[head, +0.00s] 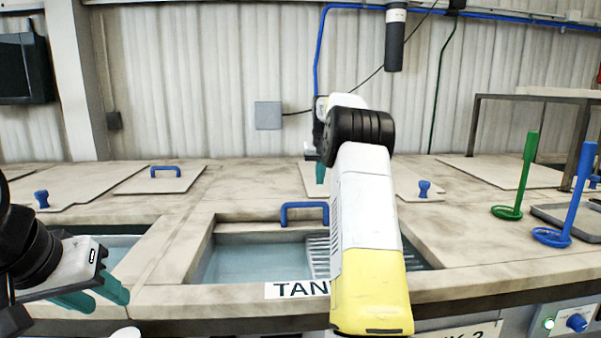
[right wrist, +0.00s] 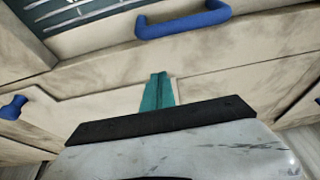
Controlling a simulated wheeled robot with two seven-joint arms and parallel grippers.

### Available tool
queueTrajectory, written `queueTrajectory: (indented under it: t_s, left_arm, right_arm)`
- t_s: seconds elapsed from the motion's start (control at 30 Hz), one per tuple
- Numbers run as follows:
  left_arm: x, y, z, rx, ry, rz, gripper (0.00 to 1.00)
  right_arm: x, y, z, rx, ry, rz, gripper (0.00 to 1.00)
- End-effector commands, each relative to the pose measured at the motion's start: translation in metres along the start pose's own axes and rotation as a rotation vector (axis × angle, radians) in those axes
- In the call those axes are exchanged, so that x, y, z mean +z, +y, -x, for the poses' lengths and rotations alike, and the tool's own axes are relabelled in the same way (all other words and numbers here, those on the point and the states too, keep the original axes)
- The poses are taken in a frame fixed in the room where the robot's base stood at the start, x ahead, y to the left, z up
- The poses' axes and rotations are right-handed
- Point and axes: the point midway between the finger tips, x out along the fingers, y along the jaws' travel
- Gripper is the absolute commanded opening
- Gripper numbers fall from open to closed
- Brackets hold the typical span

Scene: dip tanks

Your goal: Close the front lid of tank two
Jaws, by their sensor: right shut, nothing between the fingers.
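Tank two's front opening (head: 255,262) is uncovered in the middle of the head view, with water and a grating inside. A blue handle (head: 305,212) stands at its back edge on a pale lid edge. It also shows in the right wrist view (right wrist: 183,20). My right gripper (head: 320,172) is shut and empty behind the handle, above the pale deck. Its teal fingertips (right wrist: 158,76) are together and apart from the handle. My right forearm hides part of the opening and its label (head: 297,290). My left gripper (head: 95,290) is open and empty at the lower left.
A closed lid with a blue handle (head: 165,171) lies at the back left. Blue knobs (head: 41,199) (head: 424,189) stand on the deck. Green (head: 525,170) and blue (head: 575,190) upright tools stand at the right near a grey tray (head: 570,220).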

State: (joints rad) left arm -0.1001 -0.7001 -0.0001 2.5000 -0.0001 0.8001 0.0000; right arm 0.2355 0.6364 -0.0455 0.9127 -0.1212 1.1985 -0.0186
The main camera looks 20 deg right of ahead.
Motion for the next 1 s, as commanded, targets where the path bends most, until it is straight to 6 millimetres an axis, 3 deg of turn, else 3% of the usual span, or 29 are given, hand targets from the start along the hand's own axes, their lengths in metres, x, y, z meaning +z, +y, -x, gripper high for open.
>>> queueTrajectory:
  t_s: [0.1, 0.23, 0.57, 1.0]
  left_arm:
    - [0.000, 0.000, 0.000, 0.000, 0.000, 0.000, 0.38]
    - [0.000, 0.000, 0.000, 0.000, 0.000, 0.000, 0.38]
    - [0.000, 0.000, 0.000, 0.000, 0.000, 0.000, 0.38]
    - [0.000, 0.000, 0.000, 0.000, 0.000, 0.000, 0.38]
  right_arm:
    - [0.001, 0.000, -0.029, 0.000, -0.003, 0.000, 0.00]
    - [0.002, 0.000, -0.052, 0.000, -0.001, 0.000, 0.00]
    - [0.034, 0.000, -0.043, -0.001, 0.001, -0.001, 0.00]
    - [0.039, 0.000, -0.043, 0.000, 0.002, -0.001, 0.00]
